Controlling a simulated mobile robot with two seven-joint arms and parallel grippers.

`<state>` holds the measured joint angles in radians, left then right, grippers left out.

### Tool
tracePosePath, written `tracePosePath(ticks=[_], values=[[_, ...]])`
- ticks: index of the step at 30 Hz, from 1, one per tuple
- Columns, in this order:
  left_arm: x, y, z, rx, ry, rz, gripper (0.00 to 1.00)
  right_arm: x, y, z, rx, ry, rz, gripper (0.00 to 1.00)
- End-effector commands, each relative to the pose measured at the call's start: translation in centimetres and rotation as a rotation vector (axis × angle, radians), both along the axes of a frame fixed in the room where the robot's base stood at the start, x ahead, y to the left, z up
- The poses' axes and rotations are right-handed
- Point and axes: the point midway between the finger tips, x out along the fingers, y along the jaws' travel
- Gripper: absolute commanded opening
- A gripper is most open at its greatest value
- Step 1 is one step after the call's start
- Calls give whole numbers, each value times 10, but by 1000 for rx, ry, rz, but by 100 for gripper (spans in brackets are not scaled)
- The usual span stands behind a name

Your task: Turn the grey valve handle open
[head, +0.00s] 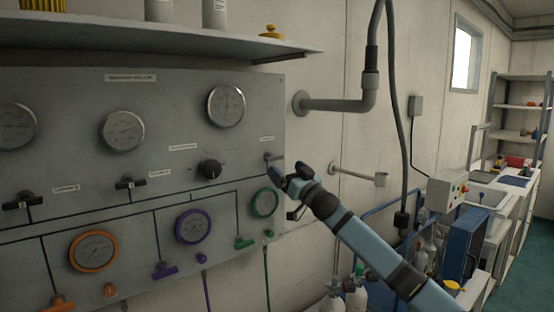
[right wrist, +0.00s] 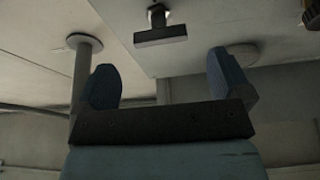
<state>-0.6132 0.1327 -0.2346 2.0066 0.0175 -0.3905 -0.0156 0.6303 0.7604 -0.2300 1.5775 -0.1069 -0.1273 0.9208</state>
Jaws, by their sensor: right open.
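The grey valve handle (head: 272,157) is a small T-shaped handle at the right edge of the panel (head: 270,90), under a small label. My right gripper (head: 276,171) is right by it in the head view and covers part of it. In the right wrist view a T-shaped handle with a flat bar (right wrist: 160,36) stands out from the panel. My right gripper (right wrist: 165,80) is open there, with its two blue fingers wide apart. The bar lies between the fingers in the picture, beyond their tips, with no contact to be seen. My left gripper is not in view.
Round gauges, black T-handles and a black knob (head: 210,168) sit left on the panel. A green-rimmed gauge (head: 264,203) is just below my gripper. A shelf (head: 150,38) juts out above. A grey pipe (head: 335,104) and a wall bracket (head: 357,174) are to the right.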

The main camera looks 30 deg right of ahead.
Motion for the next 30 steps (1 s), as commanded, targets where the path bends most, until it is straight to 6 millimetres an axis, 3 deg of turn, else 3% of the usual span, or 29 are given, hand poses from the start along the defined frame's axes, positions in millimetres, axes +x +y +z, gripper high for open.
tracePosePath(ticks=[3,9,21,22,28,30], values=[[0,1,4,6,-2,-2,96,21,1,12,0,-2,-1,96],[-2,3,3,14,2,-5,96,44,3,20,0,-1,0,96],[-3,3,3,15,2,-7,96,51,4,21,-1,0,1,96],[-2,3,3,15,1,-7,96,51,4,21,-1,0,1,93],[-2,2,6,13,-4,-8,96,51,4,21,-1,0,0,48],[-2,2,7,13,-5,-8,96,51,4,21,-1,0,0,46]])
